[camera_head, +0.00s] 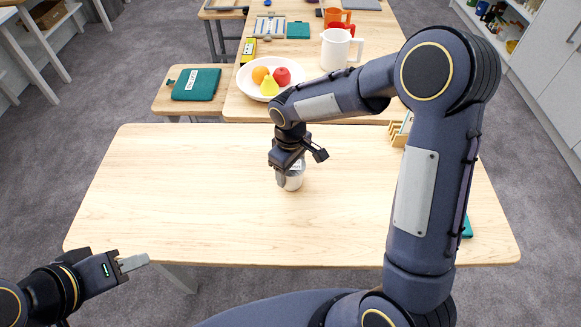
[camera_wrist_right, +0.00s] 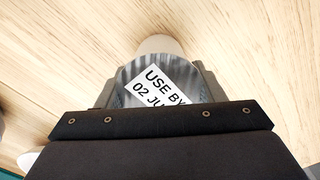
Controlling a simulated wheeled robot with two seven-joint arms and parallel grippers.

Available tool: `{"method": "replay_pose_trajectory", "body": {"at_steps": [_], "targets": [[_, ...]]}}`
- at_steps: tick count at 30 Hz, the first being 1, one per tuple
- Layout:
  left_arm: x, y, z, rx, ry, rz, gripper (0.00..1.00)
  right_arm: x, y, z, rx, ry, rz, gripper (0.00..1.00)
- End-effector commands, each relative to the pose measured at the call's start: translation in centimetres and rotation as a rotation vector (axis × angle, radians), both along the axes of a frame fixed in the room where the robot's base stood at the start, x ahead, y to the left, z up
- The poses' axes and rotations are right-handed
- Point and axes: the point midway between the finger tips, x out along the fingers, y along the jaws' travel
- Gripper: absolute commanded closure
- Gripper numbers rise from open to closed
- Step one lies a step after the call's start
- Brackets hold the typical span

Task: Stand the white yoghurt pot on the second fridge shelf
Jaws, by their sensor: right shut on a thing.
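The white yoghurt pot (camera_head: 292,180) is upright on the near wooden table, partly hidden by my right gripper (camera_head: 290,166). My right gripper is shut on it from above. In the right wrist view the pot (camera_wrist_right: 160,45) sits between the grey fingers, and a white label on it reads "USE BY 02 JU", partly cut off by the gripper. My left gripper (camera_head: 133,263) is empty at the lower left, off the table's near left corner. I cannot tell whether its fingers are apart. The fridge and its second shelf are not in view.
The near table (camera_head: 170,190) is mostly clear. A wooden rack (camera_head: 397,134) and a teal item (camera_head: 468,228) are at its right, partly behind my right arm. Behind stand a fruit bowl (camera_head: 247,84), a white jug (camera_head: 334,51) and a teal folder (camera_head: 197,84).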

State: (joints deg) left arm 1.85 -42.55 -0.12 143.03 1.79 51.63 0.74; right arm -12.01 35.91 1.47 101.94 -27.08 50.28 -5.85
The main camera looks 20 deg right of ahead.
Motion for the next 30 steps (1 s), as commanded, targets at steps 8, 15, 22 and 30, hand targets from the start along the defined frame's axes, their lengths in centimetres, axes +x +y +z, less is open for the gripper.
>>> {"method": "replay_pose_trajectory", "body": {"at_steps": [8,15,22,30], "targets": [[0.0,0.0,-0.2,0.000,0.000,0.000,0.64,0.0,0.0,-0.2,0.000,-0.002,-0.001,0.65],[0.0,0.0,-0.3,0.000,0.000,0.000,0.64,0.0,0.0,-0.3,0.000,-0.001,-0.001,0.17],[0.0,0.0,-0.3,0.000,0.000,0.000,0.64,0.0,0.0,-0.3,0.001,-0.001,-0.001,0.16],[0.0,0.0,0.0,0.000,0.000,0.000,0.64,0.1,0.0,2.1,0.002,-0.006,-0.003,0.16]]}}
